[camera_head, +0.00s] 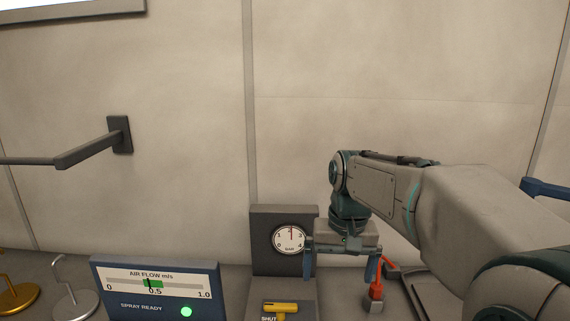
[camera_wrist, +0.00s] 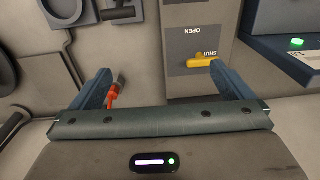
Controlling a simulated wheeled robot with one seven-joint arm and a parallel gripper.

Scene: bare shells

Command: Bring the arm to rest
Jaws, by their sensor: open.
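My gripper (camera_head: 340,262) hangs from the bent arm on the right of the head view, its fingers pointing down and spread apart. In the wrist view both blue fingers (camera_wrist: 160,88) are wide apart with nothing held between them. A yellow valve handle (camera_wrist: 202,62) lies beyond the right finger, and it also shows in the head view (camera_head: 281,307) left of and below the gripper. A red-orange tool or handle (camera_head: 377,280) stands just right of the gripper; it shows near the left finger in the wrist view (camera_wrist: 113,92). I cannot tell if they touch.
A pressure gauge (camera_head: 290,238) on a grey block stands just left of the gripper. An air flow panel (camera_head: 157,290) with a green light is further left. A dark wall bracket (camera_head: 120,135) juts out at upper left. The wall area above the gauge is clear.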

